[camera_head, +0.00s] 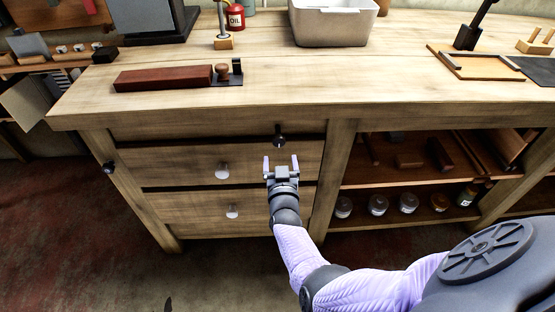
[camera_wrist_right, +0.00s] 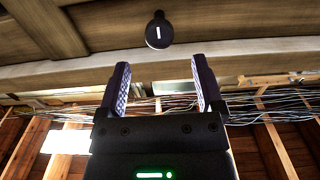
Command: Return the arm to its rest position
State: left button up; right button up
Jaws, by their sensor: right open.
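My right gripper (camera_head: 281,162) is open and empty in front of the drawers of a wooden workbench (camera_head: 90,115). Its two fingers point up and away, below the dark knob (camera_head: 279,137) of the top drawer. In the right wrist view the gripper (camera_wrist_right: 160,85) has its fingers spread with nothing between them. The same dark knob (camera_wrist_right: 159,31) appears beyond the fingertips, apart from them. My right arm comes in from the lower right. My left gripper is not in view.
The lower drawers have pale knobs (camera_head: 222,171). A shelf (camera_head: 400,178) with several jars is right of the drawers. On the benchtop are a reddish-brown block (camera_head: 163,78), a grey bin (camera_head: 333,24), a red oil can (camera_head: 235,18) and a wooden frame (camera_head: 482,66). Open floor (camera_head: 120,265) lies at lower left.

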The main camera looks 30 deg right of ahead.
jog(key=s+a+f+n+g+y+p, duration=0.3)
jog(key=s+a+f+y+p, duration=0.15)
jog(key=s, duration=0.45)
jog(key=s+a+f+n+g+y+p, duration=0.35)
jog(key=s+a+f+p, duration=0.2)
jog(key=s, duration=0.45)
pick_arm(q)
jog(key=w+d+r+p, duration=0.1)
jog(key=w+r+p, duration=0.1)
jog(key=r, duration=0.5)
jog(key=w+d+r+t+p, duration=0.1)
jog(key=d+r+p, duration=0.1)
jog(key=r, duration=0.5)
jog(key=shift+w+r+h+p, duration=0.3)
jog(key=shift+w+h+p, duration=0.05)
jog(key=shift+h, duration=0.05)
pick_arm(e)
jog(key=s+a+f+n+g+y, duration=0.1)
jog(key=s+g, duration=0.7)
jog(key=s, duration=1.6)
jog(key=shift+s+a+f+n, duration=0.3)
jog(key=shift+f+n, duration=0.25)
jog(key=shift+f, duration=0.25)
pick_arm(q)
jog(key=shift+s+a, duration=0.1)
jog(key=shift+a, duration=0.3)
